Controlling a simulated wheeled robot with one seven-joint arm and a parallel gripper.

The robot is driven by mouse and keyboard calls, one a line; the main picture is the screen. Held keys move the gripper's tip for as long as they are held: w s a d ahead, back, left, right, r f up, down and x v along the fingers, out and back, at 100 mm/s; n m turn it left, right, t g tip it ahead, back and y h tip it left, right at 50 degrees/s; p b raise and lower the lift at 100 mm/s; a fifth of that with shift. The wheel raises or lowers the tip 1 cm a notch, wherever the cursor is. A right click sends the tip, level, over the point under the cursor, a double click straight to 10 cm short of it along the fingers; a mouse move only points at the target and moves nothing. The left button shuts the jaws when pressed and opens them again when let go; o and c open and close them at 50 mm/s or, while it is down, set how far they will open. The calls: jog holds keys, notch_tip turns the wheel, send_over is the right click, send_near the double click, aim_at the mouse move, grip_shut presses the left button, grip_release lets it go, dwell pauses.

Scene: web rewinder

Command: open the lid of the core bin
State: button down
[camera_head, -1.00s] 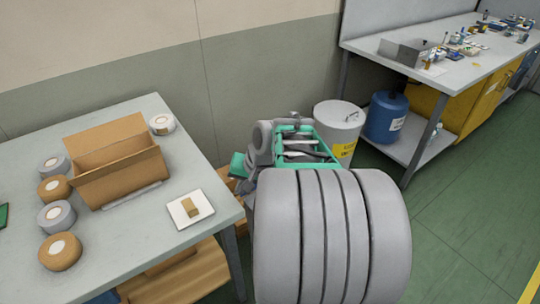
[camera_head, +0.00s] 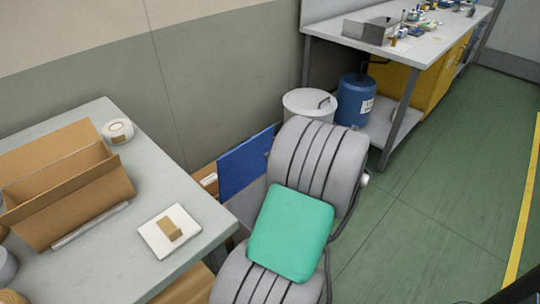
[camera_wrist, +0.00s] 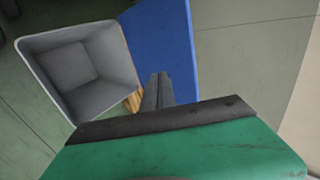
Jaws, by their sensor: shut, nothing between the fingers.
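The core bin (camera_wrist: 118,55) is a grey, square-mouthed bin at the upper left of the wrist view. Its mouth is uncovered and its inside looks empty. A blue panel, the lid (camera_wrist: 165,40), lies beside the mouth on the right in that view. In the head view the blue lid (camera_head: 245,163) shows raised at a slant behind my arm. My gripper (camera_wrist: 158,80) is shut and empty, its fingertips over the lid's near part in the wrist view; I cannot tell whether they touch it. In the head view my arm hides the gripper and most of the bin.
A table (camera_head: 110,270) at the left holds a cardboard box (camera_head: 75,200), a roll (camera_head: 118,131) and a white pad (camera_head: 168,231). A round white bin (camera_head: 308,103) and a blue drum (camera_head: 355,98) stand by the workbench (camera_head: 425,45). Green floor (camera_head: 440,190) is clear at the right.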

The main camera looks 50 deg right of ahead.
aim_at(248, 153)
jog(key=w+f, duration=0.1)
jog(key=w, duration=0.1)
jog(key=w+f+b, duration=0.1)
jog(key=w, duration=0.2)
jog(key=w+d+f, duration=0.1)
jog(key=w, duration=0.2)
jog(key=shift+w+b, duration=0.1)
jog(key=shift+b, duration=0.2)
